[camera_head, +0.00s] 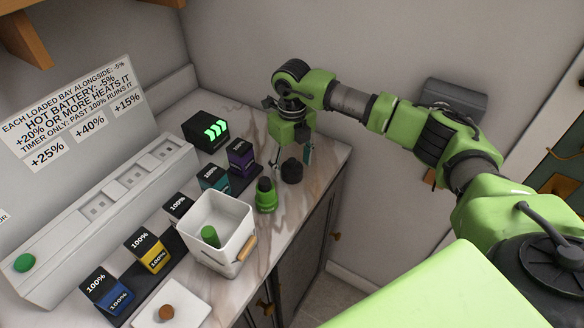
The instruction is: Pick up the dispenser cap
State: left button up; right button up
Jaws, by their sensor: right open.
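A small black rounded piece (291,171), which looks like the dispenser cap, stands on the marble counter near its right end. A green bottle-like object with a dark band (265,196) stands just in front of it, to its left; it may be the dispenser. My right gripper (290,157) points down just above and behind the black piece, with its fingers spread and nothing seen between them. I cannot tell whether a finger touches the piece. My left gripper is out of view.
A white bin (219,214) with a green cylinder (211,237) inside stands in front. Blue, yellow, teal and purple (240,153) batteries sit in dark holders. A black box with green lights (207,130) stands behind. The counter (327,155) ends at the right.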

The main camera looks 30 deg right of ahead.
jog(key=c, duration=0.8)
jog(key=shift+r, duration=0.1)
